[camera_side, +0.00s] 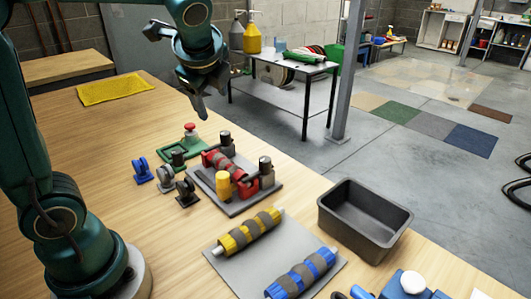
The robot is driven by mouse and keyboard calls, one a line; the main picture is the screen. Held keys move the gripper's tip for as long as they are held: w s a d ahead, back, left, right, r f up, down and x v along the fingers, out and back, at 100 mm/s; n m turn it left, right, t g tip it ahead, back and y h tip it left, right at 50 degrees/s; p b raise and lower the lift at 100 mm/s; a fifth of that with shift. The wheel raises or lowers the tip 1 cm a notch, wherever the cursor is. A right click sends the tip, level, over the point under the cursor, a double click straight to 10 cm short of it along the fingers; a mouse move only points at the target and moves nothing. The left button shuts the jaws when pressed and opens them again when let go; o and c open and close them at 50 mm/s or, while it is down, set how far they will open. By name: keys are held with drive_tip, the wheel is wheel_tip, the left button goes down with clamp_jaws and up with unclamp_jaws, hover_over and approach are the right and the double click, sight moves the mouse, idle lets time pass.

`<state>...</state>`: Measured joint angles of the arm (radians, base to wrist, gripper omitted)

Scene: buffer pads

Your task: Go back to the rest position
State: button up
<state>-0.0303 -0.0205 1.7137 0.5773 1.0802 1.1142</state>
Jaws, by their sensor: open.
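My gripper (202,98) hangs in the air, pointing down, above the far part of the wooden table (135,215). It is open, and I see nothing between its fingers. A red and grey roller (229,167) lies in a fixture on a grey base plate (235,207), below and to the right of my gripper and apart from it. A yellow and grey roller (248,230) and a blue and grey roller (300,276) lie on a flat grey pad (263,270) closer to the camera.
An empty dark bin (363,219) stands right of the rollers. A green device with a red knob (186,143) and small blue and dark wheel stands (142,171) are left of the fixture. A yellow cloth (115,88) lies at the back left. Bare wood is left of the stands.

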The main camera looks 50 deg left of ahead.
drive_tip(key=s+d+f+n+h, duration=0.2)
drive_tip(key=s+d+n+h, duration=0.1)
drive_tip(key=s+d+n, duration=0.3)
drive_tip(key=s+d+f+n+t+h, duration=0.1)
drive_tip(key=s+d+f+n+h, duration=0.2)
drive_tip(key=s+d+n, duration=0.3)
drive_tip(key=shift+s+f+n, duration=0.2)
drive_tip(key=shift+s+n, duration=0.35)
drive_tip(key=shift+n, duration=0.65)
